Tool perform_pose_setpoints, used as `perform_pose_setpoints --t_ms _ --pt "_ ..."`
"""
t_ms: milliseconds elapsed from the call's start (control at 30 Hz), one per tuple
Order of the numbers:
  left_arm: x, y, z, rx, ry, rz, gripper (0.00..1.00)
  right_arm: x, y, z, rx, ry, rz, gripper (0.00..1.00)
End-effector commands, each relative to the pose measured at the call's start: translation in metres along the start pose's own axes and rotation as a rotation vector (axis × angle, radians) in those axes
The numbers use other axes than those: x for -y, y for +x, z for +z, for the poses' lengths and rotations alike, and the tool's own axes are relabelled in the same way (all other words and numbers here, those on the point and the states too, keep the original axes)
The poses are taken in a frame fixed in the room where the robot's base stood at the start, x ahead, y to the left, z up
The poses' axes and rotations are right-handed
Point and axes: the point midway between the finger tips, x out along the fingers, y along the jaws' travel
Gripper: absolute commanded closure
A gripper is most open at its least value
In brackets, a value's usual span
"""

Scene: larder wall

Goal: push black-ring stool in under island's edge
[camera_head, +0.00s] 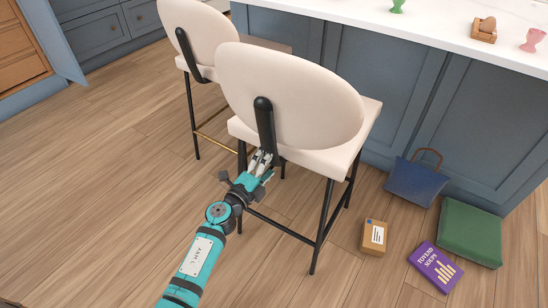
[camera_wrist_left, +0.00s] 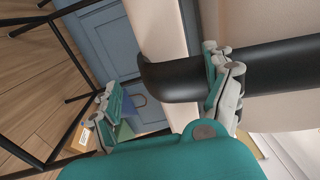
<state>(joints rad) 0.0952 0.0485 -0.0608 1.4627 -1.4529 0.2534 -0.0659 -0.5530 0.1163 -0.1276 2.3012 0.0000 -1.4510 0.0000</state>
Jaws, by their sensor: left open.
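The black-ring stool (camera_head: 290,95) is the nearer one, with a cream seat and back, black legs and a black foot bar. It stands upright in front of the island (camera_head: 375,85), which has blue panels and a white top. My left gripper (camera_head: 263,160) is at the lower end of the stool's black back post (camera_head: 264,125). In the left wrist view its fingers (camera_wrist_left: 165,100) are spread, with the black post (camera_wrist_left: 270,68) behind the right-hand finger. I cannot tell whether they touch. My right gripper is not in view.
A second cream stool (camera_head: 205,35) with a brass foot bar stands behind left. Floor at left is clear.

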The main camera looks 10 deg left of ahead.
Motion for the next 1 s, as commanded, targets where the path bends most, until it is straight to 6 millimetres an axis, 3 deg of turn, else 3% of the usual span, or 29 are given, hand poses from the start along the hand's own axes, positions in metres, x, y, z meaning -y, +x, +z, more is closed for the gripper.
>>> perform_pose_setpoints --t_ms 100,233,633,1000 --pt "0.000 0.023 0.000 -0.001 0.001 -0.002 0.15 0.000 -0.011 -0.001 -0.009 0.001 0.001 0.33" --pt "-0.001 0.037 0.000 0.000 -0.001 -0.001 0.15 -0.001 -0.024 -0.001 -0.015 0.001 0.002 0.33" --pt "-0.001 0.044 0.000 0.000 0.000 0.001 0.17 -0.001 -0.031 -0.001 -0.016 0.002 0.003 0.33" --pt "-0.001 0.043 0.000 0.000 0.000 0.001 0.65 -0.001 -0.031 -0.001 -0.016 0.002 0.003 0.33"
